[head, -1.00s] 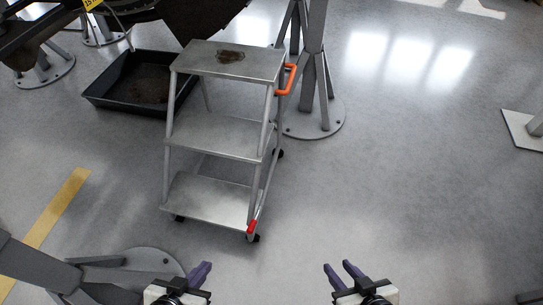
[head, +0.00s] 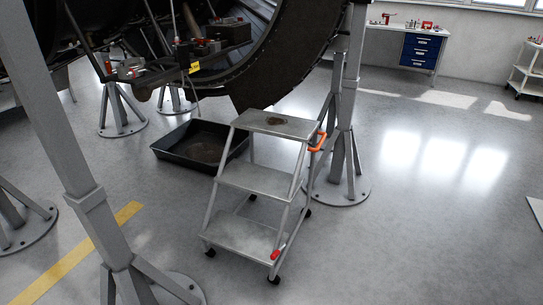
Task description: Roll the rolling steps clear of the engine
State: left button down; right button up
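The rolling steps (head: 248,178) stand upright on the floor in the middle of the head view. They have three grey metal treads, dark casters, an orange handle (head: 317,142) at the upper right and a red lever (head: 277,254) low at the front right. A dark stain marks the top tread. The engine (head: 262,80) hangs above and behind the steps, its dark lower edge close to the top tread in the picture. Neither of my grippers shows in the current view.
A black drip tray (head: 168,154) lies behind and left of the steps. A grey stand (head: 345,165) stands right behind them, and another stand (head: 85,195) rises at the front left. The floor (head: 425,220) to the right is clear. A blue drawer bench (head: 421,50) stands far back.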

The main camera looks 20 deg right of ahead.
aim_at(250, 240)
jog(key=z, duration=0.85)
jog(key=i, duration=0.4)
jog(key=z, duration=0.85)
jog(key=i, duration=1.15)
jog(key=u, duration=0.85)
jog(key=i, duration=0.85)
jog(key=u, duration=1)
